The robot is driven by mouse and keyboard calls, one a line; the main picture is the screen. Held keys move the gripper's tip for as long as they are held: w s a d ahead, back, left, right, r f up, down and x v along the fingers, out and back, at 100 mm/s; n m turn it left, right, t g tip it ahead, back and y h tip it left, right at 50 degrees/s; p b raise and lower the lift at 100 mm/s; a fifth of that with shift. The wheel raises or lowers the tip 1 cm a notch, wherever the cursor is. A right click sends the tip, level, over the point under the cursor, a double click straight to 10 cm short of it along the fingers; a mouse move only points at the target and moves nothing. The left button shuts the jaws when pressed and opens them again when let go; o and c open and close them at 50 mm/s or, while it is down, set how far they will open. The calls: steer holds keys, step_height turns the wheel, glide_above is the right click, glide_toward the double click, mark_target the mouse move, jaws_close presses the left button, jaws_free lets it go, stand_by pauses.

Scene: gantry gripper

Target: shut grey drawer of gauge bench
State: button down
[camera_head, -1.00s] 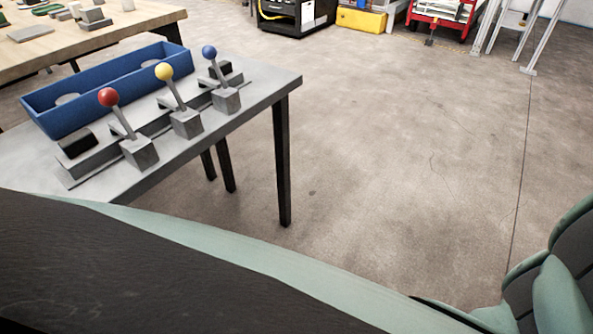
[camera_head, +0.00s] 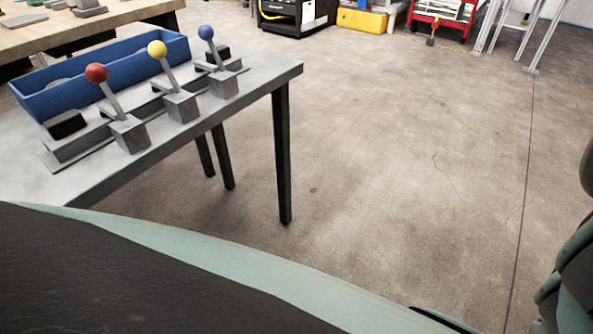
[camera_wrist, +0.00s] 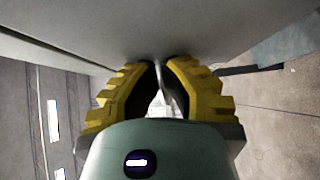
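My gripper (camera_wrist: 160,68) shows in the wrist view with its two yellow ribbed fingers drawn together at the tips, only a thin slit between them. Nothing is clearly held. A plain grey surface (camera_wrist: 185,28) fills the top of that view, close beyond the fingertips. A paler edge or panel (camera_wrist: 60,42) runs along its left side. I cannot tell whether this is the grey drawer or another part of a bench. No drawer or gauge can be made out in the head view, where my gripper is out of sight.
A grey table (camera_head: 90,178) at left in the head view carries red, yellow and blue ball-topped levers and a blue tray (camera_head: 100,80). A wooden table (camera_head: 110,22) stands behind. Open concrete floor (camera_head: 400,170) lies right. A red cart (camera_head: 445,15) is far back.

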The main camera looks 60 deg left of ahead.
steer(key=shift+w+d+b, duration=0.2)
steer(key=shift+d+b, duration=0.05)
steer(key=shift+d, duration=0.2)
steer(key=shift+w+d+b, duration=0.2)
steer(key=shift+d+b, duration=0.05)
steer(key=shift+d, duration=0.2)
steer(key=shift+a, duration=0.1)
